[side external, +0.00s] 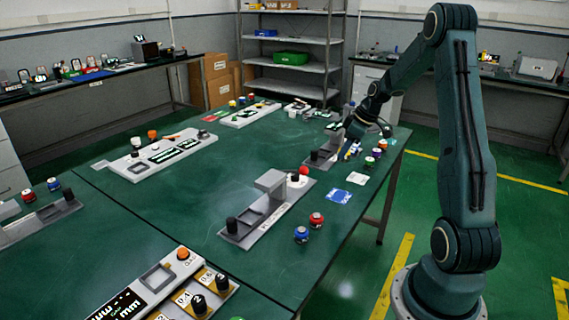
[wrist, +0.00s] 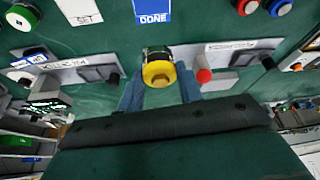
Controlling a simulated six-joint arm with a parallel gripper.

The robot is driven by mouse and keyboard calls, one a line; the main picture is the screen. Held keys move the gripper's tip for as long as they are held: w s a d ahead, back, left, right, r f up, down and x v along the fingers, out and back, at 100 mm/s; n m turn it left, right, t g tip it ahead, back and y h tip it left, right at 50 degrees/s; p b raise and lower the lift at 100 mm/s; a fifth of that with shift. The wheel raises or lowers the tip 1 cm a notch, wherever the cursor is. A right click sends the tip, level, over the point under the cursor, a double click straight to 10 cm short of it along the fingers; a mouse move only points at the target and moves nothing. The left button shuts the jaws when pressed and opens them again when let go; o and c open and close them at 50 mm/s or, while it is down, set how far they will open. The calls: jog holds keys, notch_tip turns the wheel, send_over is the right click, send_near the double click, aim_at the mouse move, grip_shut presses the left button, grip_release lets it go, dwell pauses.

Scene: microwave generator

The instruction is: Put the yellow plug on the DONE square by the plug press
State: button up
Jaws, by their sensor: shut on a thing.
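In the wrist view the yellow plug (wrist: 158,73) is between the two blue fingers of my gripper (wrist: 160,92), which is shut on it. The blue DONE square (wrist: 152,12) lies beyond the plug at the top edge, apart from it and partly cut off; it also shows in the side view (side external: 339,196) and looks bare. The plug press (side external: 268,205) is a grey station with a red button (side external: 303,171). In the side view my gripper (side external: 350,147) is over the table near another grey station, and the plug is too small to make out clearly.
A white SET card (wrist: 80,11) lies beside the DONE square. A blue plug (side external: 301,234) and a red plug (side external: 317,219) stand near the press. Several coloured plugs (side external: 370,161) stand by the table's right edge. Another grey station (side external: 323,156) is close to my gripper.

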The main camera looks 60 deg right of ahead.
notch_tip(320, 180, down, 10)
jog(key=shift+r, duration=0.2)
jog(key=shift+f, duration=2.1)
jog(key=shift+f, duration=0.1)
jog(key=o, duration=1.1)
jog(key=shift+o, duration=0.2)
jog(key=v, duration=1.2)
